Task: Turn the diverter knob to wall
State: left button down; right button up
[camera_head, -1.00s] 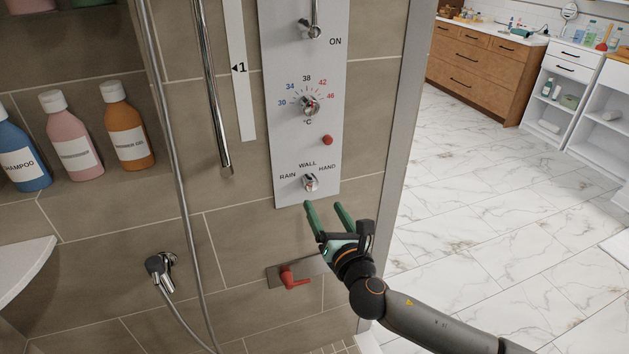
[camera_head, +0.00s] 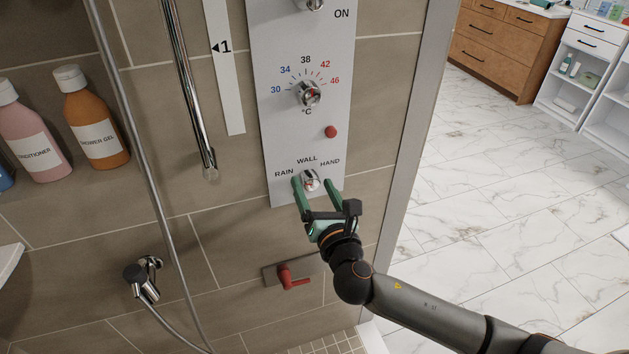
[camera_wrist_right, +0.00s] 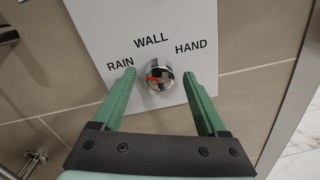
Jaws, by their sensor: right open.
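The diverter knob (camera_head: 310,181) is a small chrome knob low on the white shower panel (camera_head: 262,130). RAIN, WALL and HAND are printed around it, with WALL at the top. In the right wrist view the knob (camera_wrist_right: 158,76) shows a red mark on its left part, pointing toward the RAIN side. My right gripper (camera_head: 315,184) is open, its green fingers on either side of the knob. In the right wrist view the right gripper (camera_wrist_right: 160,84) has gaps between both fingers and the knob. My left gripper is not in view.
Above the knob are a red button (camera_head: 330,132) and the temperature knob (camera_head: 309,93). A red lever (camera_head: 290,278) sits on the wall below. A chrome hose (camera_head: 160,170) and bottles on a shelf are at the left. Open marble floor (camera_head: 490,200) lies at the right.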

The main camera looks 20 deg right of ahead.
jog(key=shift+c, duration=0.2)
grip_shut()
dwell(0.6)
